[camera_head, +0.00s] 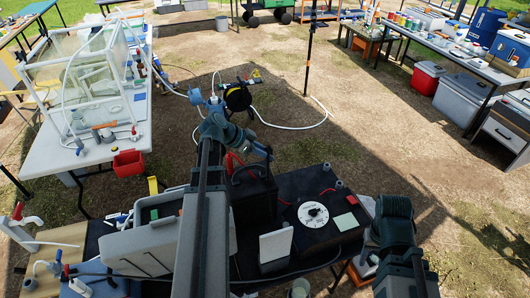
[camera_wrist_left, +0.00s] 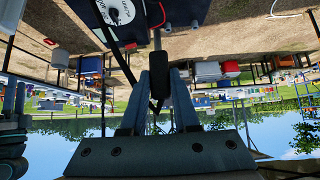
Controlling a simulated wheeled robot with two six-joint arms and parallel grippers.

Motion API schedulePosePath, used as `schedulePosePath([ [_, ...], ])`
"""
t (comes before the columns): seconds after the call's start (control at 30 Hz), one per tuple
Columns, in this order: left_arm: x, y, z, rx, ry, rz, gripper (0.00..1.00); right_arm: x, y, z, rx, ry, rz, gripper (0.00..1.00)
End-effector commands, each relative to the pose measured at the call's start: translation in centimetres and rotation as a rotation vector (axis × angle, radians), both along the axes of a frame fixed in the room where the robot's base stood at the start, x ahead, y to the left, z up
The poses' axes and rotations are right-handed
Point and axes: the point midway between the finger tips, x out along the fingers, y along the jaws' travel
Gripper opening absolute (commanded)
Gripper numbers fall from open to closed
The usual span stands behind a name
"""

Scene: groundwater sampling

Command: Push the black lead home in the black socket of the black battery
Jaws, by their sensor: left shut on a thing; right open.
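My left gripper (camera_head: 263,152) is at the centre in the head view, above a dark box (camera_head: 258,195) that looks like the black battery. In the left wrist view, the left gripper (camera_wrist_left: 158,100) is shut on a slim black piece (camera_wrist_left: 157,82), the black lead's plug. A thin black cable runs near it. The black socket cannot be made out, so I cannot tell whether the plug touches it. My right arm shows at the lower right in the head view; its fingers are not visible.
Beside the battery, a black-topped case (camera_head: 318,232) carries a white dial (camera_head: 313,214), a green patch and a red lead (camera_head: 299,199). A grey case (camera_head: 148,242) stands to the left. A white table (camera_head: 92,152) with a clear enclosure stands at the left.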

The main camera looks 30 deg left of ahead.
Motion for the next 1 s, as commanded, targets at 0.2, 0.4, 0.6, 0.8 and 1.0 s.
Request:
schedulePosePath([
  [0.2,0.0,0.0,-2.3,0.000,0.000,0.000,0.00,0.0,0.0,-2.3,-0.001,0.000,0.003,0.50],
  [0.4,0.0,0.0,-4.1,0.000,0.000,0.000,0.00,0.0,0.0,-4.1,-0.001,0.000,0.003,0.50],
  [0.6,0.0,0.0,-4.8,0.000,0.000,0.000,0.00,0.0,0.0,-4.8,-0.001,0.000,0.002,0.50],
  [0.8,0.0,0.0,-4.8,0.000,0.000,0.000,0.00,0.0,0.0,-4.8,-0.001,0.000,0.002,0.50],
  [1.0,0.0,0.0,-4.8,0.000,0.000,0.000,0.00,0.0,0.0,-4.8,-0.001,0.000,0.002,0.50],
])
